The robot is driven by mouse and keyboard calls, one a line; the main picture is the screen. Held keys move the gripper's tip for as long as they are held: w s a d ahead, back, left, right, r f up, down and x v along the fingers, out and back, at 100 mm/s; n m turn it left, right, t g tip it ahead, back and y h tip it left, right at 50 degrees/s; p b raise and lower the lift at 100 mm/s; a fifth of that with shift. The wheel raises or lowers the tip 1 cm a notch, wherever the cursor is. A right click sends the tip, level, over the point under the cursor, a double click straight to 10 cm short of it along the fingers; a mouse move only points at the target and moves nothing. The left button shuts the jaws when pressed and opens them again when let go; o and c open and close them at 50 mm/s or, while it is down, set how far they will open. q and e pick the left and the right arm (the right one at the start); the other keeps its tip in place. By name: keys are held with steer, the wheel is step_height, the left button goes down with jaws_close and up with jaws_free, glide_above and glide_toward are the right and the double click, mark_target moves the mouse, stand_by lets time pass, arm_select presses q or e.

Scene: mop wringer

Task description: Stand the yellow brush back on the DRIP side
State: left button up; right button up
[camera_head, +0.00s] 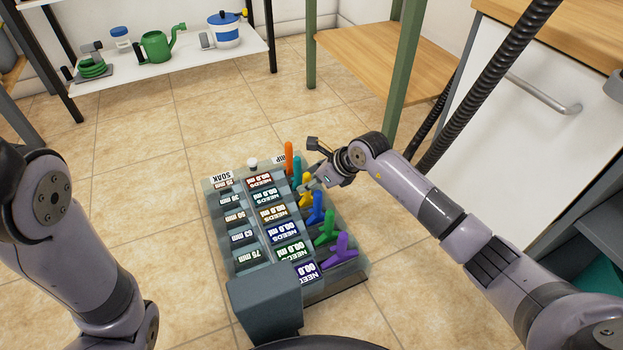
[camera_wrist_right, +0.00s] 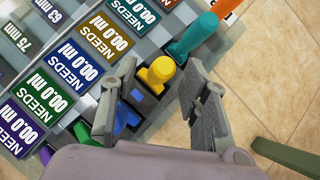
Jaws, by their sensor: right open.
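The yellow brush (camera_head: 305,197) is at the right side of the grey rack (camera_head: 243,289), in the column below the partly hidden DRIP label (camera_head: 280,159). My right gripper (camera_head: 312,181) is open over it and hides part of it. In the right wrist view the brush's rounded yellow end (camera_wrist_right: 161,70) shows between the two spread fingers (camera_wrist_right: 160,78), nearer the left finger, with a gap to the right one. How its lower end sits is hidden. The SOAK label (camera_head: 222,177) marks the left column, where no brush shows. My left gripper is out of view.
In the same right column stand an orange brush (camera_head: 289,157) and a teal brush (camera_head: 297,172) behind, and a blue brush (camera_head: 317,208), a green brush (camera_head: 326,233) and a purple brush (camera_head: 341,251) in front. A green table leg (camera_head: 403,70) rises behind my right arm. Tiled floor surrounds the rack.

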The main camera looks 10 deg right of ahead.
steer(key=v, duration=1.2)
steer(key=shift+r, duration=0.1)
